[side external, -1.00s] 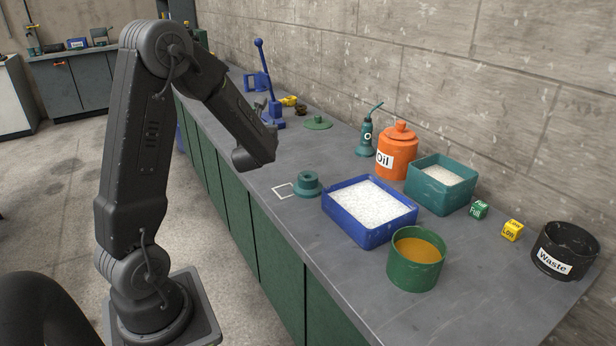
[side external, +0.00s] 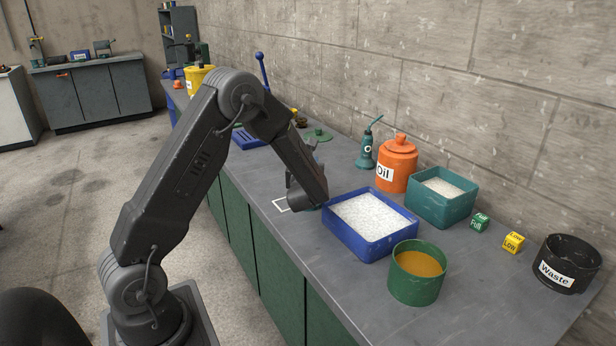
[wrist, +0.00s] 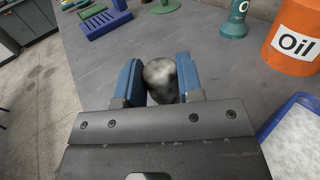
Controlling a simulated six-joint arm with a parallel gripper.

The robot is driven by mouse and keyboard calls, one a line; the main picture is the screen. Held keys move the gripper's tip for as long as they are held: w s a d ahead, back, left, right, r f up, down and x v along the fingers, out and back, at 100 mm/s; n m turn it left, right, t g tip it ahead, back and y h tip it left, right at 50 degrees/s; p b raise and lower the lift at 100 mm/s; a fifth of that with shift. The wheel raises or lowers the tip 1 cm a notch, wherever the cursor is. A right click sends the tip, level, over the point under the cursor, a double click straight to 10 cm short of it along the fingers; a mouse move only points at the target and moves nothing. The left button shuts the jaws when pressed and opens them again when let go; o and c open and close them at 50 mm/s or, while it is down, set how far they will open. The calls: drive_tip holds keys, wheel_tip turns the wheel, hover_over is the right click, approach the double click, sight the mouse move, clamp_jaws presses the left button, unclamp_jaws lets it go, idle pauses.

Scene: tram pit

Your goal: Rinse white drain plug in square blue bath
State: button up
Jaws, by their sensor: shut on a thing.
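My gripper (wrist: 159,72) shows in the wrist view with its two blue fingers shut on a rounded, mottled white-grey thing, which I take to be the white drain plug (wrist: 160,80). In the side view my arm hides the fingers and the plug, left of the bath. The square blue bath (side external: 349,237) stands on the bench, filled with white foam. Its blue rim also shows at the right edge of the wrist view (wrist: 284,108). The plug is outside the bath.
A green pot of amber liquid (side external: 413,288) stands in front of the bath, and a teal tub (side external: 432,209) of white stuff behind it. An orange oil jar (side external: 396,168) and a teal oil can (side external: 366,150) stand near the wall. A black waste pot (side external: 566,262) stands far right.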

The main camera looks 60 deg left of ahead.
drive_tip(key=shift+w+f, duration=0.1)
drive_tip(key=shift+f, duration=1.7)
drive_tip(key=shift+f, duration=0.1)
drive_tip(key=shift+f, duration=0.15)
drive_tip(key=o, duration=0.9)
drive_tip(key=shift+o, duration=0.2)
